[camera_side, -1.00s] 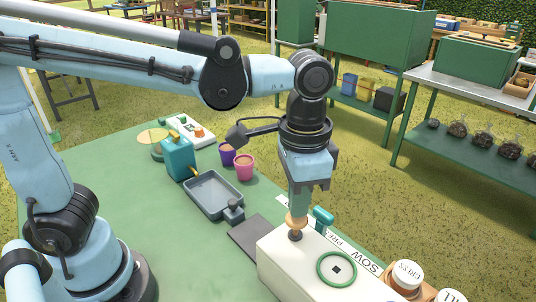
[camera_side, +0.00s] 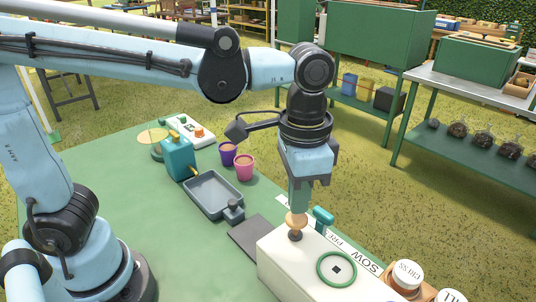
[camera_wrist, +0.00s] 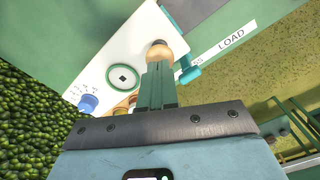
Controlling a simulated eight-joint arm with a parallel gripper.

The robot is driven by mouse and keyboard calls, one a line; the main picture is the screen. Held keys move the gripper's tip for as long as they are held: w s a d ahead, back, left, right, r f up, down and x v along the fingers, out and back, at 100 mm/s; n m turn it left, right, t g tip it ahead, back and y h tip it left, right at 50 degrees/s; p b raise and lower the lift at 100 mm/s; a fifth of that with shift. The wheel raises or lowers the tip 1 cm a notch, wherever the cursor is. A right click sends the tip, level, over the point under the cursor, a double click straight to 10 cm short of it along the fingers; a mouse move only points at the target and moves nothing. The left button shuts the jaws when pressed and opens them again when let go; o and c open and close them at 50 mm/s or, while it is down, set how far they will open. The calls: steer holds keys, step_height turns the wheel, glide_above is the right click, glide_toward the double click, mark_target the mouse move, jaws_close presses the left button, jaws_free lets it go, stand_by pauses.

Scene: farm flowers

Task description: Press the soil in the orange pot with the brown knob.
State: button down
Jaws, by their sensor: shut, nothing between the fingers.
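My gripper (camera_side: 298,210) is shut, pointing down over the white box at the front. Its fingertips are at a tan-brown round knob (camera_side: 297,221) with a dark ball (camera_side: 295,236) beneath it. In the wrist view, the knob (camera_wrist: 158,56) shows at the end of my closed fingers. Whether the tips touch it or stop just above is unclear. I make out no clearly orange pot. A pink pot (camera_side: 244,169) and a purple pot (camera_side: 227,156), both with brown contents, stand farther back on the green table.
The white box (camera_side: 275,262) carries a green ring (camera_side: 337,268) and a teal handle (camera_side: 323,217). A grey tray (camera_side: 213,212), a teal container (camera_side: 178,158) and a dark flat plate (camera_side: 249,242) lie left of it. Lidded jars (camera_side: 408,276) stand at front right. The table's left part is clear.

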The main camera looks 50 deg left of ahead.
steer(key=shift+r, duration=3)
steer(key=a+f+n+t, duration=0.3)
steer(key=a+f, duration=0.1)
steer(key=a, duration=0.4)
steer(key=a+f+n+t, duration=0.3)
steer(key=a+f+t, duration=0.1)
steer(key=a, duration=0.5)
steer(key=shift+s+f, duration=0.25)
steer(key=shift+f, duration=0.3)
